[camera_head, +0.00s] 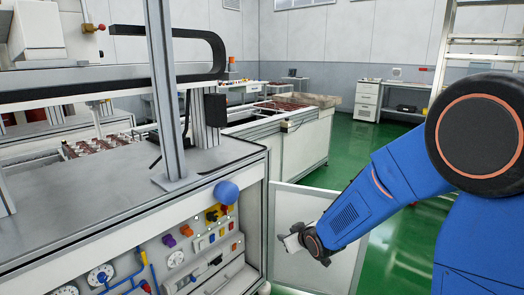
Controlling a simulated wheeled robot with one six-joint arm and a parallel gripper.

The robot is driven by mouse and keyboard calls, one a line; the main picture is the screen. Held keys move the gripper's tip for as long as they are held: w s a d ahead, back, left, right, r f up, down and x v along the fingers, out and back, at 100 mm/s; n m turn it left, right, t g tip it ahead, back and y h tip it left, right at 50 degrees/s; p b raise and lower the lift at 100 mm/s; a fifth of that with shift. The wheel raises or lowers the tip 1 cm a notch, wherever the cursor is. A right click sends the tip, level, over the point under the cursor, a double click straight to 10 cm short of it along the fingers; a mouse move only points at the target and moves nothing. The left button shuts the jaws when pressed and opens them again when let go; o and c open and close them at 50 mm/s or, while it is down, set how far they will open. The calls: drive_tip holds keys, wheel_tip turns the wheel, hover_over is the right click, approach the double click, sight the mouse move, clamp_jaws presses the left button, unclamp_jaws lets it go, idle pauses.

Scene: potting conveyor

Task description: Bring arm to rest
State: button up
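My blue arm comes in from the right edge and slants down to the left.
The machine's grey top (110,195) fills the left, with a metal post (164,90) and a blue knob (226,192) at its front edge. A conveyor (290,110) runs behind. A ladder (475,50) stands at the upper right.

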drive_tip(key=s+d+r+m+g+h, duration=0.1)
drive_tip(key=s+d+r+m+h, duration=0.1)
drive_tip(key=s+d+r, duration=0.45)
drive_tip(key=s+d+r+m+g+h, duration=0.15)
drive_tip(key=s+d+r, duration=0.25)
drive_tip(key=s+d, duration=0.45)
drive_tip(key=s+d+r+m+g, duration=0.1)
drive_tip(key=s+d, duration=0.1)
drive_tip(key=s, duration=0.9)
drive_tip(key=s+d+r+m+g, duration=0.1)
drive_tip(key=s+d+m+g, duration=0.1)
drive_tip(key=s, duration=1)
drive_tip(key=shift+d+r, duration=0.2)
drive_tip(key=shift+r, duration=0.05)
drive_tip(key=shift+h, duration=0.25)
